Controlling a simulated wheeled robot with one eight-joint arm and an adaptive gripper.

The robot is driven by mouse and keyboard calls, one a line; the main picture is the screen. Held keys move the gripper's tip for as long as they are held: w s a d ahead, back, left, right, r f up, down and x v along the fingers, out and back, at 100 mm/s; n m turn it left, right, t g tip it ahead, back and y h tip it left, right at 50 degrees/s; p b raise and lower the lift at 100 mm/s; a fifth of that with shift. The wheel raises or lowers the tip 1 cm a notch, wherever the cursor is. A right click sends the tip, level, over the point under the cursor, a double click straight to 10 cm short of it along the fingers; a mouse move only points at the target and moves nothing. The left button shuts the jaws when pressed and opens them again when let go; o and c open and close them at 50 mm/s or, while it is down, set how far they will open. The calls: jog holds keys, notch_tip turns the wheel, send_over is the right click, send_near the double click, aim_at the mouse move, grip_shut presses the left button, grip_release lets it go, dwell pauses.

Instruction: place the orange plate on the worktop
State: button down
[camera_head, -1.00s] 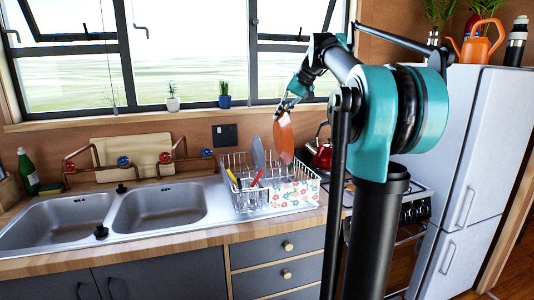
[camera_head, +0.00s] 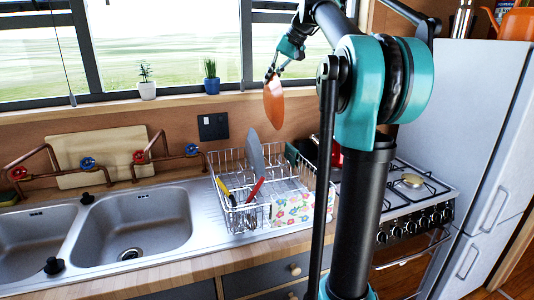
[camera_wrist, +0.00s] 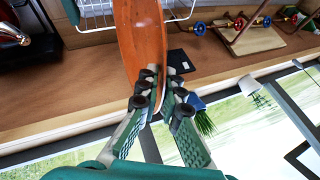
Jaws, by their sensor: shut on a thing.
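The orange plate (camera_head: 273,102) hangs edge-down from my gripper (camera_head: 272,72), in the air above the back of the dish rack and in front of the window sill. In the wrist view the plate (camera_wrist: 141,40) is clamped at its rim between both fingers of my gripper (camera_wrist: 160,92). The wooden worktop (camera_head: 165,275) runs along the front of the sink. The plate is clear of the worktop and of the rack.
Left are sink basins (camera_head: 135,225); right is the stove (camera_head: 412,190) beside the fridge (camera_head: 470,130). Potted plants (camera_head: 211,82) line the sill.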

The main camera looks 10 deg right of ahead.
notch_tip(320, 180, down, 20)
jog(key=shift+r, duration=0.15)
dwell(0.6)
jog(key=c, duration=1.7)
grip_release()
